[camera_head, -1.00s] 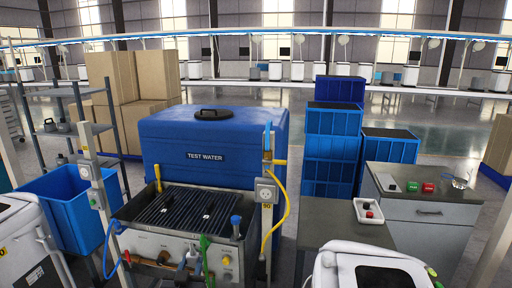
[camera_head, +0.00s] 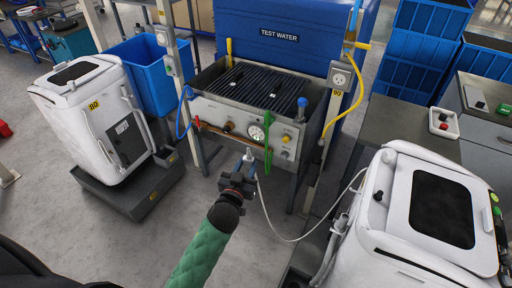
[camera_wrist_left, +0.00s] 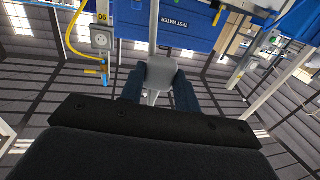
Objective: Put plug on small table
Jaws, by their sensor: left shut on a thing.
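My left gripper (camera_head: 244,172), at the end of a green-sleeved arm, is shut on a grey plug (camera_head: 249,155). It holds the plug in the air in front of the test-water bench. In the left wrist view the plug (camera_wrist_left: 160,72) sits between the two dark fingers (camera_wrist_left: 159,88). A thin pale cable (camera_head: 273,232) hangs from the plug and runs right to a white machine. A low dark-topped table (camera_head: 397,127), likely the small table, stands at the right, beyond the gripper. My right gripper is not in view.
The white machine (camera_head: 390,235) fills the lower right, near the table. Another white machine (camera_head: 95,110) stands at the left. The bench (camera_head: 215,112) has a gauge, valves and a post with a socket (camera_head: 341,79). A small tray with a red button (camera_head: 443,123) sits on the table's right part.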

